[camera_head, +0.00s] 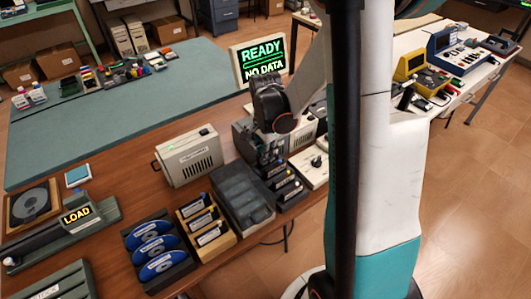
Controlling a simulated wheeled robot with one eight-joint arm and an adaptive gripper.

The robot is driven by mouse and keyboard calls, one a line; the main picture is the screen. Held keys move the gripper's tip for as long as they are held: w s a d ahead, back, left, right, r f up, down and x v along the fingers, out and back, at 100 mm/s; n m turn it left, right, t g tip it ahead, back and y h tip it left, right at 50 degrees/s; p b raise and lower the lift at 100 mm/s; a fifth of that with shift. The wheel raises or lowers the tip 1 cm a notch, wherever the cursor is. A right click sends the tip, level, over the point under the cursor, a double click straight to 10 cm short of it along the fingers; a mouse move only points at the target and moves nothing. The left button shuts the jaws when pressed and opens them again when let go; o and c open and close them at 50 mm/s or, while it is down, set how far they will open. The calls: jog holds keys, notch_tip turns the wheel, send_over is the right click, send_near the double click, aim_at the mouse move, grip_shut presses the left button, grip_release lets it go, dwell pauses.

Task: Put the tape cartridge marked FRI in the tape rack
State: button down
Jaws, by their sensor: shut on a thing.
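My gripper (273,152) points down at the back end of a narrow dark rack (292,206). It is shut on a small dark thing that looks like a tape cartridge, mostly hidden by the fingers and arm. I cannot read a FRI mark on it. Several dark cartridges with pale labels (288,190) stand in a row in the dark rack, just in front of the gripper. A wooden tray (222,246) to the left holds several dark cartridges with white labels, too small to read. I cannot tell whether the held thing touches the rack.
A rack of blue discs (155,249), a beige case (188,157), a LOAD unit (62,226) and a pale joystick panel (311,168) stand around. A screen (262,62) reads "READY NO DATA". My arm hides the right side.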

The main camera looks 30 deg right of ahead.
jog(key=shift+f+b, duration=0.55)
jog(key=shift+f, duration=0.2)
jog(key=c, duration=1.5)
grip_release()
jog(key=shift+c, duration=0.2)
jog(key=shift+r, duration=0.15)
jog(key=shift+r+p, duration=2.85)
jog(key=shift+r, duration=1.05)
